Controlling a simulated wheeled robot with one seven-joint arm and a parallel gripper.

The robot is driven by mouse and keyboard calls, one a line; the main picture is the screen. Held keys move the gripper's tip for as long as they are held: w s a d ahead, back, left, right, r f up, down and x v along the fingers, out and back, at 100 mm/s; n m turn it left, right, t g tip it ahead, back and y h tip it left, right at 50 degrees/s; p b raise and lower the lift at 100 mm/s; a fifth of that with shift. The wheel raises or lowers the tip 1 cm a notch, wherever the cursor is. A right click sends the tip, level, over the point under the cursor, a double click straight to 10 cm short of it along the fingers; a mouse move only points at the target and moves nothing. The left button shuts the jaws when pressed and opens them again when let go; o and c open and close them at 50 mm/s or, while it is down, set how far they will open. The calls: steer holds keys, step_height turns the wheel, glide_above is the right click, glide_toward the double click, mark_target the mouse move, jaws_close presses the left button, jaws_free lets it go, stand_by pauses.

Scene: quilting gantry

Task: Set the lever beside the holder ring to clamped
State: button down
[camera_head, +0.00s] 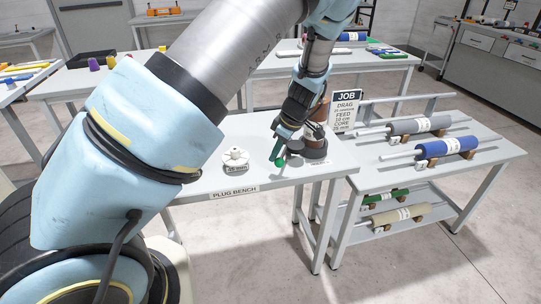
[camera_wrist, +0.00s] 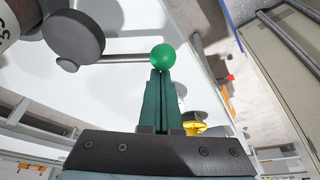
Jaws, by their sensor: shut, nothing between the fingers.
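The lever ends in a green ball knob (camera_wrist: 163,57) on a thin metal rod (camera_wrist: 125,58). In the wrist view the rod runs left to a dark grey round pivot piece (camera_wrist: 75,37). My gripper (camera_wrist: 160,74) is shut and empty, its green fingertips right at the ball, touching or almost touching it. In the head view my gripper (camera_head: 277,158) points down over the plug bench, left of the dark holder (camera_head: 315,152) and its brown parts. My wrist hides part of the holder there. I cannot read the lever's clamped or open marking.
A white flanged plug (camera_head: 236,157) stands on the plug bench (camera_head: 215,182), left of my gripper. A JOB sign (camera_head: 346,107) stands behind the holder. To the right, a rack table (camera_head: 460,175) carries grey and blue rolls. The bench front is clear.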

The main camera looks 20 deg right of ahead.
steer(key=s+d+n, duration=0.1)
steer(key=d+n, duration=0.1)
steer(key=shift+s+d+n+g+y, duration=0.1)
steer(key=shift+s+n+g+y, duration=0.2)
steer(key=shift+s+n, duration=0.1)
steer(key=shift+s+d+n+g, duration=0.15)
steer(key=shift+s+d+n, duration=0.05)
steer(key=shift+d+n, duration=0.3)
steer(key=shift+s+d+n+g, duration=0.2)
steer(key=shift+d+n, duration=0.15)
steer(key=shift+n, duration=0.15)
steer(key=shift+s+d, duration=0.2)
steer(key=shift+d, duration=0.45)
